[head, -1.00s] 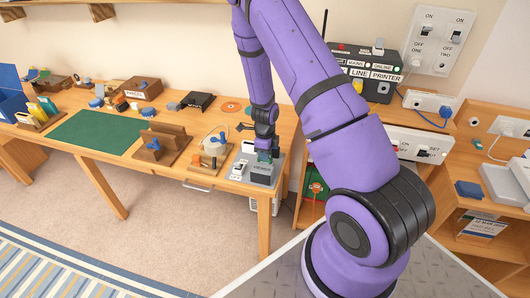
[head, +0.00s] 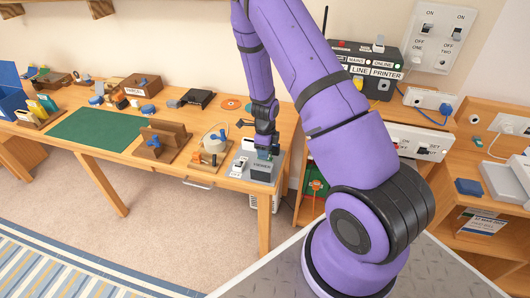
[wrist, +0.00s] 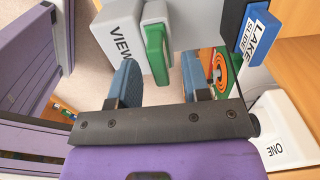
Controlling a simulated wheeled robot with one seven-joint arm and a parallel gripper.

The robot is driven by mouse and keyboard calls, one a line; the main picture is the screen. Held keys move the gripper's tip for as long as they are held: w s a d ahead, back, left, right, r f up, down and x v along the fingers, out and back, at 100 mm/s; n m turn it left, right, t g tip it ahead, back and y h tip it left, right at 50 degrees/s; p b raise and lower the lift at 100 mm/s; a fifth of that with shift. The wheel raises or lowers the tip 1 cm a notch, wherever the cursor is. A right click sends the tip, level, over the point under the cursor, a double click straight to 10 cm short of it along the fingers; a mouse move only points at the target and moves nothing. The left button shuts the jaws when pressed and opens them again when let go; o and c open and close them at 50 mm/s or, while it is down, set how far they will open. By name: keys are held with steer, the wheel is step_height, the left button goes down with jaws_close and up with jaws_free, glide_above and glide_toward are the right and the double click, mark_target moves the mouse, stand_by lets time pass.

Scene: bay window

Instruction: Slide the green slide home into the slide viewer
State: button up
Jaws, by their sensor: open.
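The grey viewer (head: 263,172) stands at the right end of the long table; its label shows partly in the wrist view (wrist: 122,30). The green slide (wrist: 155,56) stands on edge against a light grey block of the viewer, seemingly in its slot; how deep it sits I cannot tell. My gripper (wrist: 161,66) is open, with one blue-grey finger on each side of the green slide and visible gaps. In the head view my gripper (head: 265,150) is just above the viewer, and the slide is mostly hidden there.
A blue piece labelled LAKE SLIDE (wrist: 252,36) stands close on the right in the wrist view. A white box marked ONE (wrist: 280,130) is below it. An orange ringed picture with a green edge (wrist: 218,72) shows behind one finger. The green mat (head: 95,128) is clear.

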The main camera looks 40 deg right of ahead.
step_height(320, 180, up, 10)
steer(key=shift+f, duration=0.2)
stand_by(0.9)
steer(key=s+a+r+n+t+y, duration=0.1)
steer(key=s+a+r+n, duration=0.2)
steer(key=r+n, duration=0.35)
steer(key=s+a+r+n+t+y, duration=0.1)
steer(key=s+a+r+n, duration=0.2)
steer(key=r, duration=0.7)
steer(key=s+a+r+n+t+y, duration=0.1)
steer(key=s+a+r+n, duration=0.1)
steer(key=a+r+n, duration=0.45)
steer(key=s+r+n+t+h, duration=0.1)
steer(key=s+r+n, duration=0.5)
steer(key=s, duration=0.3)
steer(key=s+r+n+t+h, duration=0.1)
steer(key=s+r+n+h, duration=0.1)
steer(key=s+r+n, duration=0.4)
steer(key=s+r, duration=0.1)
steer(key=s, duration=0.2)
steer(key=shift+s+a, duration=0.25)
steer(key=shift+a, duration=0.05)
steer(key=shift+r, duration=0.1)
